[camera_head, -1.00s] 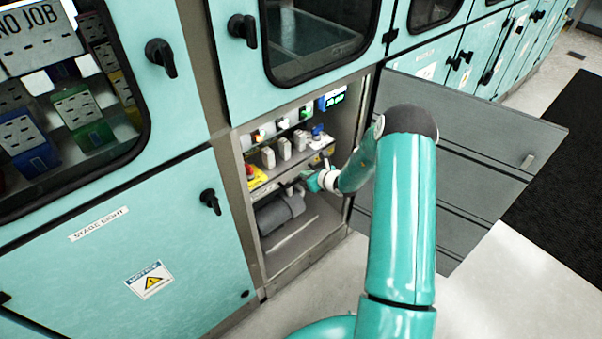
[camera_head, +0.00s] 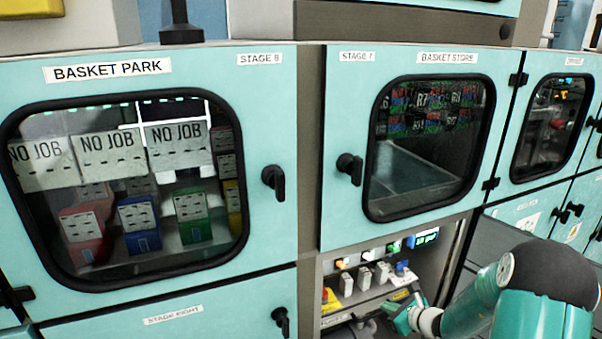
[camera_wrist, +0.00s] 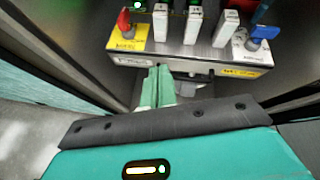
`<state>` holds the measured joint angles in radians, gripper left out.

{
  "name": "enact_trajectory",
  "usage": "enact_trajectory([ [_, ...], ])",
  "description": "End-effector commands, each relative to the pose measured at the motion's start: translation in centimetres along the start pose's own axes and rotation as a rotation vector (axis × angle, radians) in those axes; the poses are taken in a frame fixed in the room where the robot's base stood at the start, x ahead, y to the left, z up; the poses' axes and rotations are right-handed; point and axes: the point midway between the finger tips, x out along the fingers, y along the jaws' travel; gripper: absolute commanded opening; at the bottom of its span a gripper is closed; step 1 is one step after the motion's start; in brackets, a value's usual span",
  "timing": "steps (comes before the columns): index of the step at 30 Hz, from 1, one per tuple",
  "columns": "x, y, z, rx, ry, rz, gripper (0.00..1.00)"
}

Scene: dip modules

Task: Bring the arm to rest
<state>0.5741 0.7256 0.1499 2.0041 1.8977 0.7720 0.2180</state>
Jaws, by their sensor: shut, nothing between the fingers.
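My arm (camera_head: 470,308) reaches from the lower right of the head view into an open lower compartment (camera_head: 335,268) under the Stage 7 cabinet. My gripper (camera_head: 400,322) is at the front of that compartment, partly cut off by the frame's lower edge. In the wrist view my gripper (camera_wrist: 158,75) shows two pale green fingers close together with nothing between them. The fingertips are just below the front edge of a control shelf (camera_wrist: 185,62). I cannot tell whether they touch it.
The shelf carries a red handle (camera_wrist: 124,22) on a yellow plate, several white switches (camera_wrist: 193,25) and a blue knob (camera_wrist: 264,32). Compartment walls stand close on both sides. Above are the Basket Park door (camera_head: 150,270) and Basket Store door (camera_head: 335,215), both shut with black handles.

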Motion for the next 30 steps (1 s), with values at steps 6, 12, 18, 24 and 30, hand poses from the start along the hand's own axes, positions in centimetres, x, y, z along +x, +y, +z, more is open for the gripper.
enact_trajectory([
  [6,-3.7,5.6,9.6,-0.439,-0.021,0.189,0.0],
  [12,-8.2,11.1,15.0,-0.825,-0.016,0.344,0.0],
  [18,-13.5,16.0,18.2,-1.204,0.009,0.479,0.0],
  [24,-19.1,19.8,19.5,-1.574,0.062,0.592,0.0],
  [30,-24.8,22.2,19.5,-1.928,0.15,0.679,0.0],
])
